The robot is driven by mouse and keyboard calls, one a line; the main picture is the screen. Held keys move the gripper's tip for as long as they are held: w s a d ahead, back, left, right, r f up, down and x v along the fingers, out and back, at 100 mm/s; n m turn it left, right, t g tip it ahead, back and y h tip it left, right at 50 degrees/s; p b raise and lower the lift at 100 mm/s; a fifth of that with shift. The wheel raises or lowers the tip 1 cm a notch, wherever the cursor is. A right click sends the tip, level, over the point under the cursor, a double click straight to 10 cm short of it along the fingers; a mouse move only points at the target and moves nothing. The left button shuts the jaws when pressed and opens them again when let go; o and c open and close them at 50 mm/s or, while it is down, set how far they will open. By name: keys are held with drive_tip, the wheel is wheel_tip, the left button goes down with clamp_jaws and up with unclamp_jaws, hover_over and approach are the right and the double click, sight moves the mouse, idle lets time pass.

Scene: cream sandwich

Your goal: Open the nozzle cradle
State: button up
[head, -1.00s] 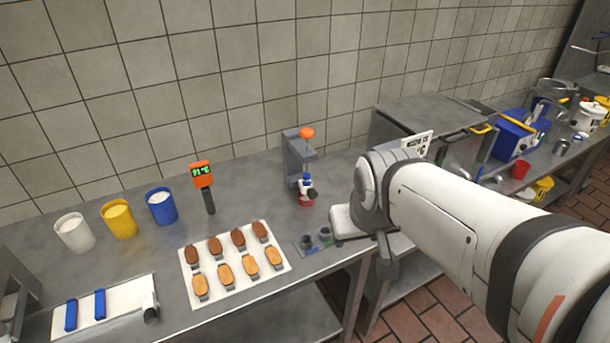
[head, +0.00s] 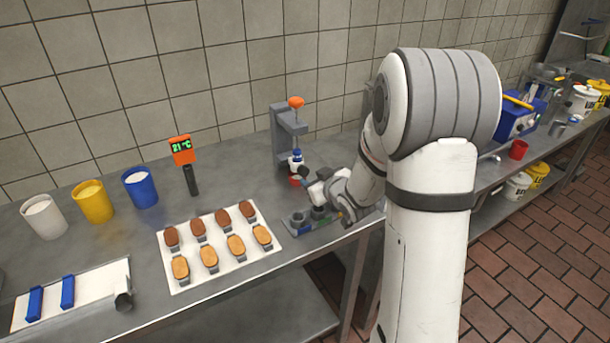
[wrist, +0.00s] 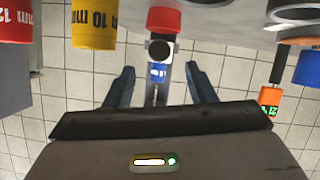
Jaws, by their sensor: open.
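The nozzle cradle appears to be the grey upright stand (head: 284,138) with an orange knob (head: 296,102) on top, near the wall. A small blue-and-white piece (head: 295,160) with a dark round end sits at its front, above a red part (head: 296,181). In the wrist view, the piece's blue label (wrist: 158,73) and the red part (wrist: 163,19) show upside down. My gripper (wrist: 161,86) is open and empty, its fingers to either side of the blue label in the picture. Contact is not visible. In the head view, my gripper (head: 318,187) is just right of the stand, partly hidden by my wrist.
A white tray (head: 181,285) of brown and tan sandwich halves lies to the left. An orange display (head: 182,150) reads 21 °C. A yellow 10 mm part (wrist: 94,24) and a red 12 mm part (wrist: 15,22) show close in the wrist view. White, yellow and blue cups (head: 140,188) stand left.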

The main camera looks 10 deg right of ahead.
sight(305, 173)
drive_tip(key=x, duration=0.6)
drive_tip(key=shift+w+p, duration=0.2)
drive_tip(key=shift+p, duration=0.15)
drive_tip(key=shift+c, duration=0.4)
clamp_jaws()
